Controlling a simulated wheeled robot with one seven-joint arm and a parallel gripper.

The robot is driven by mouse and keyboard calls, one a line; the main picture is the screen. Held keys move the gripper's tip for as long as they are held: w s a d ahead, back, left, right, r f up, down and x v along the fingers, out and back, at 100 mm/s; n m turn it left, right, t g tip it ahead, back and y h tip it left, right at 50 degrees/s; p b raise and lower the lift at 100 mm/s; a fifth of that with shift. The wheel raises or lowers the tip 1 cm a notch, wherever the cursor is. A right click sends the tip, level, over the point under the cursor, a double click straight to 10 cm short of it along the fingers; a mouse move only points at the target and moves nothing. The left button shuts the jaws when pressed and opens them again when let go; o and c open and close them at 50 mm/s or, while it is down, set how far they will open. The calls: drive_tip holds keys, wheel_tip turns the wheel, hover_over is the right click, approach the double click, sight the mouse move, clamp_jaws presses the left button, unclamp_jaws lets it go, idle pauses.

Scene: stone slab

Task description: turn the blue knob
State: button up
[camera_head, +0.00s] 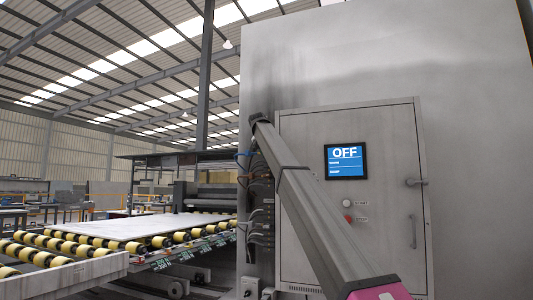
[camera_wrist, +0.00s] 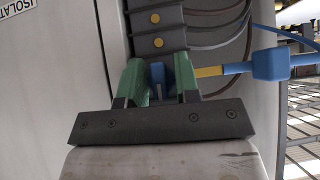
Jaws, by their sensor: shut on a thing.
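The blue knob (camera_wrist: 157,76) shows in the middle of the wrist view, between the green fingers of my gripper (camera_wrist: 158,68). My gripper is shut on it, and the fingers hide part of its sides. A dark block with yellow round heads lies just beyond it. In the head view the arm reaches from the lower right up to the left edge of the grey cabinet. The knob and the fingertips cannot be made out in that view.
A blue fitting (camera_wrist: 271,64) with a yellow section sits right of the fingers. Cables (camera_wrist: 225,90) run close by. The cabinet door (camera_head: 380,150) has a screen reading OFF (camera_head: 346,161) and a red button (camera_head: 347,219). A roller conveyor (camera_head: 110,230) stands at left.

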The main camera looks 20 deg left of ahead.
drive_tip(key=n+h, duration=0.1)
drive_tip(key=h, duration=0.1)
drive_tip(key=n+h, duration=0.1)
drive_tip(key=h, duration=0.2)
drive_tip(key=shift+f+n, duration=0.1)
drive_tip(key=shift+n, duration=0.3)
drive_tip(key=n+h, duration=0.2)
drive_tip(key=h, duration=0.2)
drive_tip(key=shift+n+t, duration=0.4)
drive_tip(key=shift+h, duration=0.3)
drive_tip(key=o, duration=0.6)
drive_tip(key=shift+s, duration=0.1)
drive_tip(key=v, duration=1)
drive_tip(key=shift+s+a, duration=0.25)
drive_tip(key=shift+a, duration=0.05)
